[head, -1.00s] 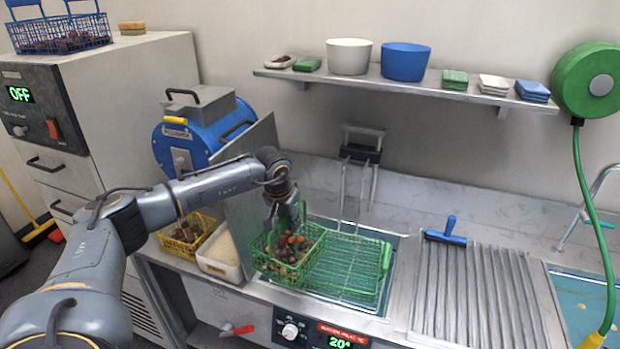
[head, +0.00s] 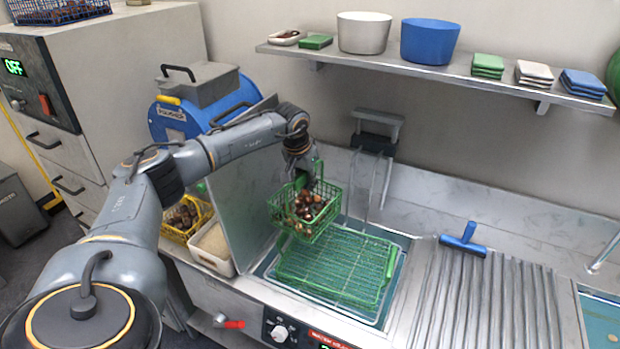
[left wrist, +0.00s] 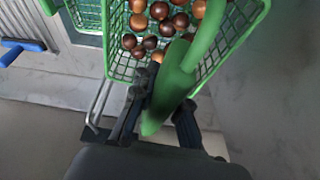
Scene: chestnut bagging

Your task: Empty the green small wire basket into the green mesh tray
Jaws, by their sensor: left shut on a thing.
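The green small wire basket (head: 323,222) holds several brown chestnuts (head: 307,205) and hangs above the back part of the green mesh tray. My left gripper (head: 303,172) is shut on the basket's green handle, which also shows between the fingers in the left wrist view (left wrist: 160,108). The basket looks roughly level or slightly tilted. The green mesh tray (head: 335,272) sits over the basin below, with its green handle (head: 391,264) at the right. No chestnuts show on the tray. My right gripper is in neither view.
A grey upright panel (head: 240,205) stands left of the basin, with a white bin (head: 213,262) and a yellow basket (head: 178,238) beyond it. A blue-handled tool (head: 463,241) lies on the ribbed drainboard (head: 490,300) to the right. A shelf (head: 440,75) runs above.

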